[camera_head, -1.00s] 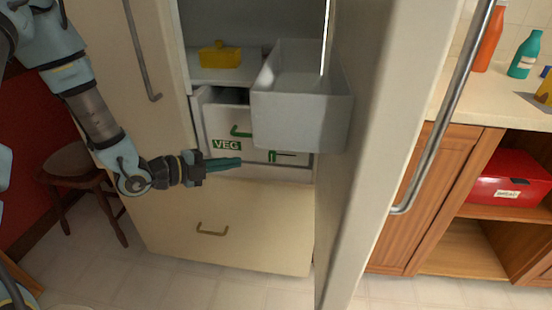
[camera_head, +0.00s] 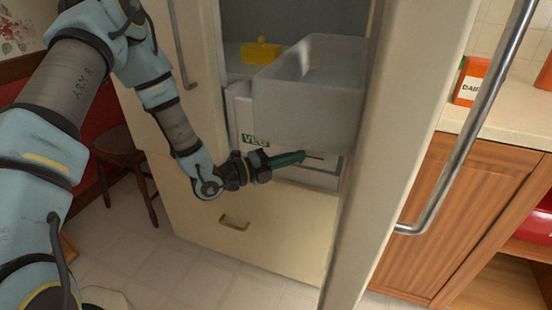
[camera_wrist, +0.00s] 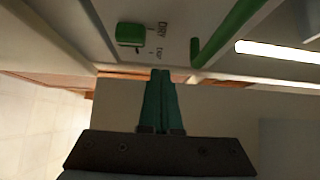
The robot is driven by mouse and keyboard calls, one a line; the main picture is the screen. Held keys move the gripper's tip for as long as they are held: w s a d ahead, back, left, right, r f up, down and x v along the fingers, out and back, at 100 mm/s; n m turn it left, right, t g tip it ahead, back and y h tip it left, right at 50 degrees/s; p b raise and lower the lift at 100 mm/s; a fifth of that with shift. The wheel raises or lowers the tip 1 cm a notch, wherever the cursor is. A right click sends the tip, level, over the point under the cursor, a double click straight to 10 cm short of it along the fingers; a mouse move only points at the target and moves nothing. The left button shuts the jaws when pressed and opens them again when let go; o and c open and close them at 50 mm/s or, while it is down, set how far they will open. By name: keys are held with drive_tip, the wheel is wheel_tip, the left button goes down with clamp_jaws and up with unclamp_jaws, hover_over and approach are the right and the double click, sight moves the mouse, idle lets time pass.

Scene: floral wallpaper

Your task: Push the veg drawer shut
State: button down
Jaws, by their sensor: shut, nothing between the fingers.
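The white veg drawer (camera_head: 240,115), with a green VEG label (camera_head: 256,140), sits low in the open fridge. A pale door bin and my gripper hide much of its front, so I cannot tell how far out it stands. My gripper (camera_head: 303,156) has its green fingers together and empty, in front of the drawer's lower part; contact is unclear. In the wrist view the closed fingertips (camera_wrist: 161,72) point toward a pale front with a green handle (camera_wrist: 228,30) and a small green knob (camera_wrist: 131,34).
The pale bin (camera_head: 305,110) overhangs the drawer at the right. The open fridge door (camera_head: 405,150) with its metal handle stands right of it. A yellow dish (camera_head: 261,51) sits on the shelf above. A lower cream drawer (camera_head: 270,235) is shut. A stool (camera_head: 125,165) stands left.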

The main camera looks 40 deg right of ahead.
drive_tip(key=w+d, duration=0.2)
drive_tip(key=d, duration=0.1)
drive_tip(key=shift+w+d+p, duration=0.1)
drive_tip(key=shift+d+p, duration=0.1)
drive_tip(key=shift+p, duration=0.15)
drive_tip(key=w+d+b, duration=0.1)
drive_tip(key=d+b, duration=0.1)
drive_tip(key=w+d+b, duration=0.2)
drive_tip(key=d, duration=0.1)
drive_tip(key=w+d+b, duration=0.1)
drive_tip(key=w+d, duration=0.1)
drive_tip(key=shift+d+f+b, duration=0.2)
drive_tip(key=shift+d+b, duration=0.15)
drive_tip(key=shift+b, duration=0.05)
drive_tip(key=shift+w+d+r, duration=0.15)
drive_tip(key=shift+d+r, duration=0.05)
drive_tip(key=shift+r, duration=0.2)
